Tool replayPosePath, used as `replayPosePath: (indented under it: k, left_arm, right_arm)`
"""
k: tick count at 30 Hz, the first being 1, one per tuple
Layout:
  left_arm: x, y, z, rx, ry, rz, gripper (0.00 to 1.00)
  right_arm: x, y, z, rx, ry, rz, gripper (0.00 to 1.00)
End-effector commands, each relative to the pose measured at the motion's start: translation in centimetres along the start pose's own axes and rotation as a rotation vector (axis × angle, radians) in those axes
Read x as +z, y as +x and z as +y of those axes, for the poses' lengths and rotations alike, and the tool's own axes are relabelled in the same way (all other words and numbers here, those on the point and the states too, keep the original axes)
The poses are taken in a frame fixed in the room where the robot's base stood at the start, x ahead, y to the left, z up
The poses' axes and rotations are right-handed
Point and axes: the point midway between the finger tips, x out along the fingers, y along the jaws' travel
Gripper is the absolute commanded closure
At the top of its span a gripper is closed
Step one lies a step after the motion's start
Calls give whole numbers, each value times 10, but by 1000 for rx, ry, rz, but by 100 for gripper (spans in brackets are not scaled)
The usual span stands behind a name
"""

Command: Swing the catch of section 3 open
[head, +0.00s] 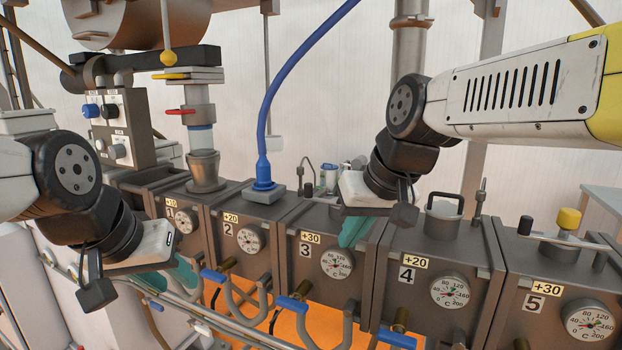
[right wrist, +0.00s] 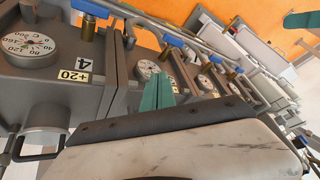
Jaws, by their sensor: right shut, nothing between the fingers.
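Section 3 (head: 306,262) is a dark grey block marked 3 and +30, with a round dial (head: 337,263) on its front. My right gripper (head: 355,232) is over the right part of its top edge, its teal fingers together and empty. These fingers (right wrist: 157,92) point across the dial fronts in the right wrist view. The gripper hides much of section 3's top, and I cannot make out its catch for certain. My left gripper (head: 184,274) hangs at the left, in front of section 1; whether its fingers are apart is unclear.
Section 2 (head: 228,256) stands to the left, section 4 (head: 409,295) with a handled lid to the right, and section 5 (head: 540,322) beyond it. A blue cable (head: 262,120) rises from a plug on top. Blue-handled levers (head: 292,303) and pipes run along the front.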

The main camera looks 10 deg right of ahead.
Motion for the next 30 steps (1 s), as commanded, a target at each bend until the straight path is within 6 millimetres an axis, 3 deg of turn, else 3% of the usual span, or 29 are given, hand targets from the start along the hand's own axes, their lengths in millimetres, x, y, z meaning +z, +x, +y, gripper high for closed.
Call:
replayPosePath:
  k: [1,6,15,21,30]
  left_arm:
    - [0,0,0,0,0,0,64]
    - [0,0,0,0,0,0,64]
    - [0,0,0,0,0,0,64]
    - [0,0,0,0,0,0,64]
    - [0,0,0,0,0,0,64]
  right_arm:
    - [-23,-5,2,-9,-10,-25,100]
    - [-99,-19,7,-79,-84,-124,100]
    - [-214,-16,32,-279,-254,-235,100]
    - [-262,0,65,-438,-390,-261,100]
    - [-281,17,102,-585,-531,-251,100]
